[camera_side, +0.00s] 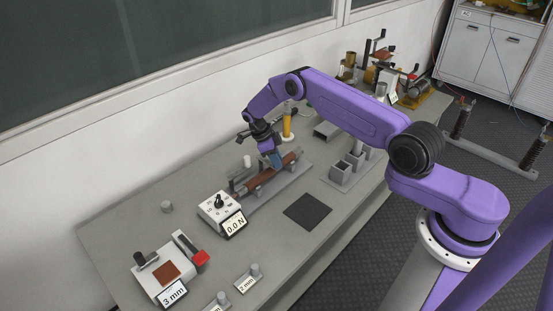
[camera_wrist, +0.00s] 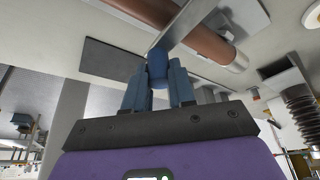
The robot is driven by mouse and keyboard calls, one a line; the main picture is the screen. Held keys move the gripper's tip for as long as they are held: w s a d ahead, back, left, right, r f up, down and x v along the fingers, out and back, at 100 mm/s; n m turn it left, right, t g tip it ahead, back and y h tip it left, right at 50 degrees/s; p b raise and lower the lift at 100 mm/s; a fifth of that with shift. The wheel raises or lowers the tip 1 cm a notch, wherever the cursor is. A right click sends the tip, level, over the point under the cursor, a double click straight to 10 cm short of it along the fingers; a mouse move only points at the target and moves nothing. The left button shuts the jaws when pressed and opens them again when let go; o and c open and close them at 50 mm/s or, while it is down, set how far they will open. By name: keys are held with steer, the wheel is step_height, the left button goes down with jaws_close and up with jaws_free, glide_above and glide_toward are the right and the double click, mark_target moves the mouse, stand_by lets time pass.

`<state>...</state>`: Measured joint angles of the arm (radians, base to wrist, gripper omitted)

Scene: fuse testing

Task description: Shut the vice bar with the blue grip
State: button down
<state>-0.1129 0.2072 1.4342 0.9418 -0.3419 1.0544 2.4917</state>
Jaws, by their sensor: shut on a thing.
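The blue grip (camera_wrist: 158,64) is between my gripper's fingers (camera_wrist: 159,84) in the wrist view, and my gripper is shut on it. The grey vice bar (camera_wrist: 187,24) runs from the grip up over the brown fuse tube (camera_wrist: 153,10). In the side view my gripper (camera_side: 272,158) is over the vice, at the middle to right part of the brown fuse tube (camera_side: 262,182), which lies on the grey vice base (camera_side: 266,198). The fingers and tube hide much of the bar there. I cannot tell how far the bar is from fully closed.
A white box with a 0.0 N display (camera_side: 234,224) stands left of the vice. A dark flat pad (camera_side: 307,211) lies in front, and open grey bins (camera_side: 345,171) stand to the right. A 3 mm gauge (camera_side: 172,292) is at the front left.

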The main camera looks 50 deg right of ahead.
steer(key=shift+a, duration=0.1)
steer(key=c, duration=0.9)
jaws_free()
steer(key=shift+c, duration=0.2)
steer(key=v, duration=1.7)
steer(key=shift+r, duration=0.25)
steer(key=shift+a, duration=0.1)
